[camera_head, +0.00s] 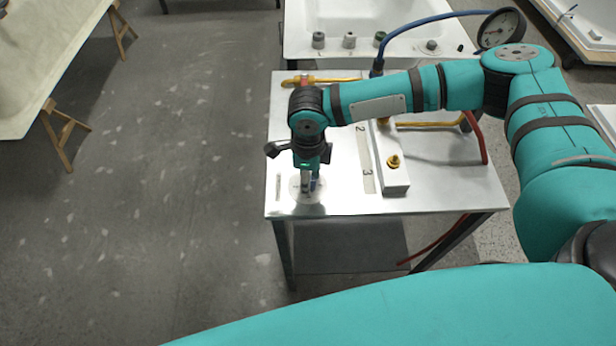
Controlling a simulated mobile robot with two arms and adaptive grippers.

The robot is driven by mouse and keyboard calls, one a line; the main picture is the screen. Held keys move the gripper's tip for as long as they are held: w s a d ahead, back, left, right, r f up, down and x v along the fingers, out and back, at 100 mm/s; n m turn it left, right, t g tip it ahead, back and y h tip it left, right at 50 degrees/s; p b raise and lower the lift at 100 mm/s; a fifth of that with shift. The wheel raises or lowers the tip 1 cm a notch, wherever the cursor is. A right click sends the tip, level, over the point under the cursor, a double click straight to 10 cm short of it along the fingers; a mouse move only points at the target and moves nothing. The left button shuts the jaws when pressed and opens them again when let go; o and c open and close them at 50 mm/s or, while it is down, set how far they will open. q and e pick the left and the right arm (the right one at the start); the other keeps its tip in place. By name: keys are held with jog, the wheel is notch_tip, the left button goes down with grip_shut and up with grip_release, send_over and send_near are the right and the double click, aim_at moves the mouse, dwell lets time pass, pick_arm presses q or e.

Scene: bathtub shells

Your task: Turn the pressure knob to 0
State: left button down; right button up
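My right arm reaches in from the right, and its gripper (309,188) points straight down over the front left corner of the metal table (445,185). Its fingertips are close together at a round pale dial plate (296,190). The pressure knob is not clearly seen; the fingers cover the middle of the dial, where a small blue part shows between or beside them. I cannot tell whether they grip it, nor read the knob's setting. A round black pressure gauge (499,28) stands at the back right; its reading is too small to tell. My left gripper is not in view.
A white block with a brass fitting (393,161) and a numbered strip (364,160) lie right of the gripper. Yellow pipes, a blue hose (410,24) and a red hose (478,135) run around the table. A white tub shell (300,35) stands behind.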

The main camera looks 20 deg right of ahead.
jog(key=o, duration=1.1)
jog(key=shift+o, duration=0.2)
notch_tip(320, 180, up, 12)
